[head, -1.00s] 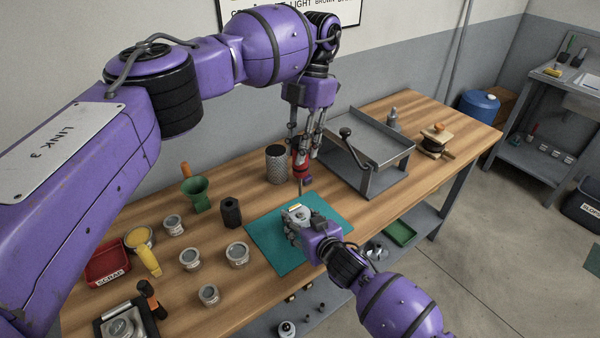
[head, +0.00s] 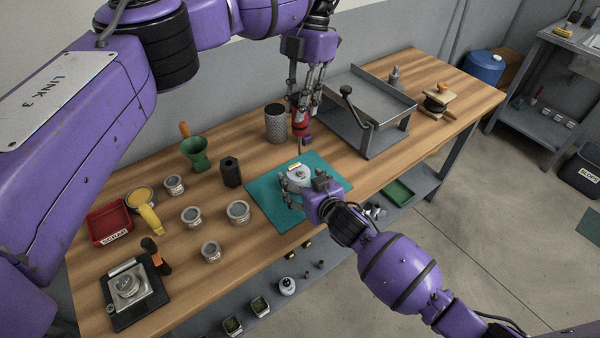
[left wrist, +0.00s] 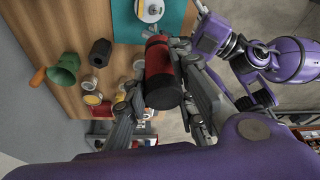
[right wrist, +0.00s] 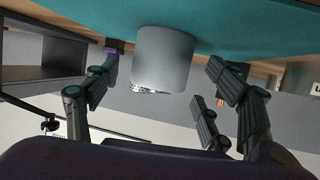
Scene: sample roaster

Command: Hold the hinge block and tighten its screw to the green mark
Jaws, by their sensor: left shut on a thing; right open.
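The hinge block (head: 300,176), a pale rounded piece with a yellowish strip on top, sits on the teal mat (head: 262,196). It also shows in the left wrist view (left wrist: 149,10), and as a grey cylinder in the right wrist view (right wrist: 165,60). My right gripper (head: 301,188) is open, its fingers spread on either side of the block, apart from it. My left gripper (head: 304,112) is shut on a red and black screwdriver (head: 300,128), which points down with its tip near or above the block. Contact cannot be told. The screw and green mark are too small to make out.
Behind the mat stand a knurled metal cup (head: 276,123) and a grey tray stand (head: 369,138). Left are a black hexagonal piece (head: 231,171), a green funnel (head: 195,155), several tins (head: 238,212) and a red scrap bin (head: 108,224). The mat's front lies near the bench edge.

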